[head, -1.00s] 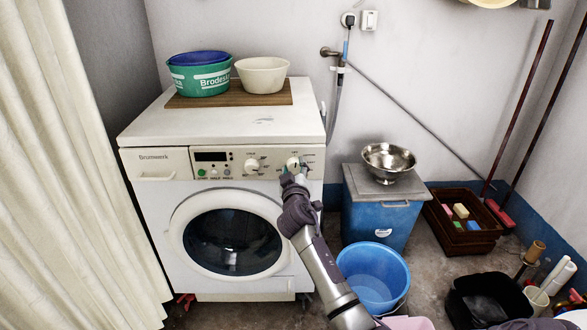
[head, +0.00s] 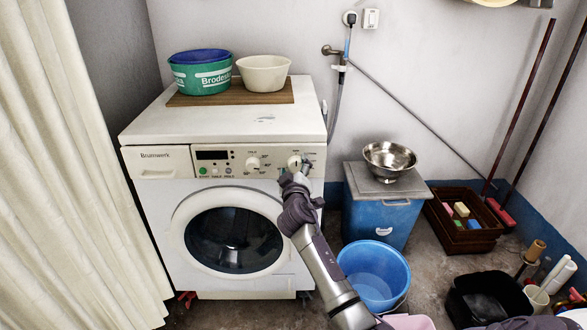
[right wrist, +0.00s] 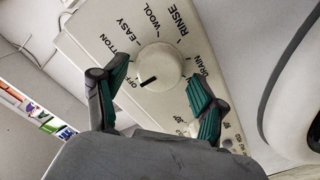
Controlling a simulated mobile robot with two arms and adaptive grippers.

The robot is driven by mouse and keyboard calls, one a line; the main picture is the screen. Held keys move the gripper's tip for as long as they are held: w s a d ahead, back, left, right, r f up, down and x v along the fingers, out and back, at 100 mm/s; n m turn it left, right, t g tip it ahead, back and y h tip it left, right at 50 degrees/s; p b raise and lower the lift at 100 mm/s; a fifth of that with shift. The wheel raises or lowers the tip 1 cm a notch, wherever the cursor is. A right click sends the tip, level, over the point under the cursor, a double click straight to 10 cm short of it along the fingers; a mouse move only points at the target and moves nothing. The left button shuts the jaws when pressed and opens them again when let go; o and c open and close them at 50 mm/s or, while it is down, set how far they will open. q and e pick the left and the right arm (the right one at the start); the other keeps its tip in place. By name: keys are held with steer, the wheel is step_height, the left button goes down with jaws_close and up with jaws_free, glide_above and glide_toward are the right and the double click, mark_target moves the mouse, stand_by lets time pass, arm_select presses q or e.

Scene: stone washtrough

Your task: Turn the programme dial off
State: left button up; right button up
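The programme dial (head: 294,162) is a round cream knob on the right of the washing machine's control panel. In the right wrist view the dial (right wrist: 160,66) has a black pointer mark at its lower left, facing the OFF label. Labels COTTON, EASY, WOOL, RINSE and DRAIN run around it. My right gripper (head: 296,174) is just in front of and below the dial. My left gripper is out of view.
The washing machine (head: 150,190) carries a wooden board with a green tub and a cream bowl. A smaller knob (head: 252,163) is left of the dial. A blue bin (head: 385,222) with a metal bowl and a blue bucket (head: 375,275) stand to the right.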

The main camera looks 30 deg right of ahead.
steer(key=v, duration=1.2)
stand_by(0.4)
